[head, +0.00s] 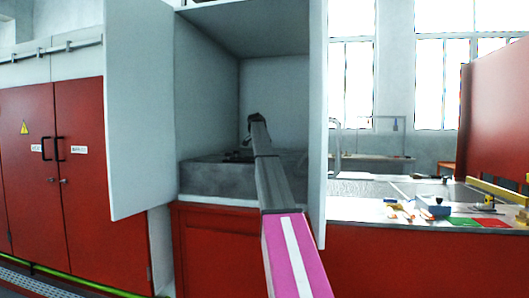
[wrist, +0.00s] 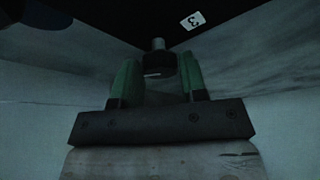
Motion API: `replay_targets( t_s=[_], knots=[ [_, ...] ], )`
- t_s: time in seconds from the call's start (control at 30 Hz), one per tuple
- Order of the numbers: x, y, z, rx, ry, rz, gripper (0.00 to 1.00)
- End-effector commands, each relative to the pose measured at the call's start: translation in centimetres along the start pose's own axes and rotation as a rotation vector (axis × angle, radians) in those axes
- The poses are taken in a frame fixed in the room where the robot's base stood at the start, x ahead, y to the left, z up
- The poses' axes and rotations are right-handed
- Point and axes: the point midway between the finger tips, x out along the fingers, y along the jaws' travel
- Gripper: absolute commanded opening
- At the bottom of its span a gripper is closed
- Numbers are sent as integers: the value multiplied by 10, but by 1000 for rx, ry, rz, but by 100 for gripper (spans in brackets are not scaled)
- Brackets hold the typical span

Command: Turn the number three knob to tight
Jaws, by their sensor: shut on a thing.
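In the wrist view the knob (wrist: 158,62) is a dark round piece with a pale stub on top. It sits between the two green fingers of my gripper (wrist: 158,76), which are shut on it. A white label with a 3 (wrist: 193,20) is on the dark surface just beyond the knob. A thin pale mark shows on the knob's near side. In the head view my arm reaches into the open cabinet (head: 207,100), and my gripper (head: 246,142) is small and dark at its back. The knob cannot be made out there.
The cabinet's open doors stand on both sides of my arm, the left door (head: 140,110) and the narrow right door (head: 318,120). A grey block (head: 215,180) fills the cabinet floor. A counter (head: 375,210) with tools and small parts is at the right.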

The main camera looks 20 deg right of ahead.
Motion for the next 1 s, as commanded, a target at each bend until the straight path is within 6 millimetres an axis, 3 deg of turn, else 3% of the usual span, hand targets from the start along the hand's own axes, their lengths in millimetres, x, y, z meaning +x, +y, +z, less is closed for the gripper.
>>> replay_targets(
  t_s=[0.03, 0.1, 0.57, 0.77, 1.0],
  knots=[
    [0, 0, 0, 2, 0, -1, 43],
    [0, 0, 0, 1, 0, -1, 65],
    [-7, 0, 0, 0, 1, -1, 65],
    [-33, -1, -1, 0, 1, -2, 65],
    [-78, -1, -1, 1, 1, -2, 65]
  ],
)
